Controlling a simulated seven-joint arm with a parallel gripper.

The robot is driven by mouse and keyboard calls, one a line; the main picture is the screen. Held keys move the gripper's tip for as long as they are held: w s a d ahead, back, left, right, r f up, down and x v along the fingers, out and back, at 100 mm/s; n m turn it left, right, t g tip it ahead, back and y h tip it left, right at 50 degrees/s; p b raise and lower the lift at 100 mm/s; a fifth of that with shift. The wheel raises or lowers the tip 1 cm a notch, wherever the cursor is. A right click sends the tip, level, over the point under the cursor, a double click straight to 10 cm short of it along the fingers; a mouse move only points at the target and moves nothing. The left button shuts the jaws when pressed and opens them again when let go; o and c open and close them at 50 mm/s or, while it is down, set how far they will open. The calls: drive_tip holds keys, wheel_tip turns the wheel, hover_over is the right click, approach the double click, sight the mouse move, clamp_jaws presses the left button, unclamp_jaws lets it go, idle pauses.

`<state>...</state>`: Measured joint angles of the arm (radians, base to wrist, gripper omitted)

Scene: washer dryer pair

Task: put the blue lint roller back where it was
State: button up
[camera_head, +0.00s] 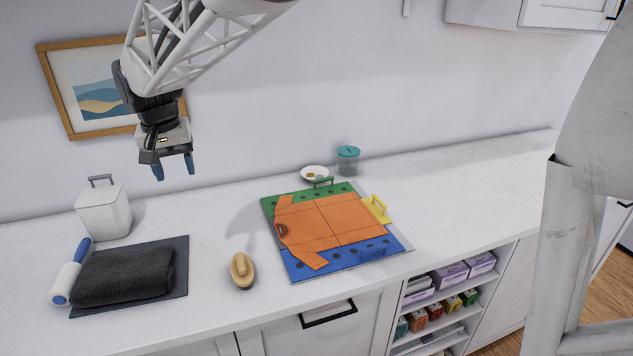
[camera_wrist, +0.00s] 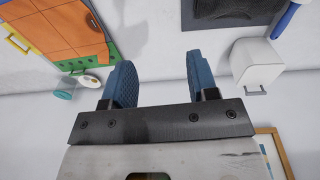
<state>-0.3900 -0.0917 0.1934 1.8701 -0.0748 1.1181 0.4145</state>
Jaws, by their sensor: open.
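The blue lint roller (camera_head: 70,272), with a blue handle and a white roll, lies on the counter at the left, along the left edge of a dark mat. Its blue handle (camera_wrist: 286,18) also shows at the top right of the wrist view. My gripper (camera_head: 173,170) is open and empty. It hangs in the air above the counter, to the right of and above the roller, well apart from it. In the wrist view the two blue fingers of my gripper (camera_wrist: 158,72) are spread with nothing between them.
A folded dark towel (camera_head: 125,273) lies on the mat (camera_head: 180,265), and a white lidded bin (camera_head: 104,212) stands behind. A wooden brush (camera_head: 242,270) and a folding board (camera_head: 405,244) with an orange shirt (camera_head: 330,228) lie to the right. The far right counter is clear.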

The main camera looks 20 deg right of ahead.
drive_tip(key=s+d, duration=1.5)
drive_tip(key=s+d+f+t, duration=0.1)
drive_tip(key=s+d+f, duration=0.3)
drive_tip(key=s, duration=0.4)
drive_tip(key=s+d+f, duration=0.3)
drive_tip(key=s+d, duration=0.2)
drive_tip(key=s, duration=0.3)
drive_tip(key=shift+s+f+t, duration=0.25)
drive_tip(key=shift+f+t, duration=0.1)
drive_tip(key=shift+t, duration=0.05)
drive_tip(key=shift+d, duration=0.1)
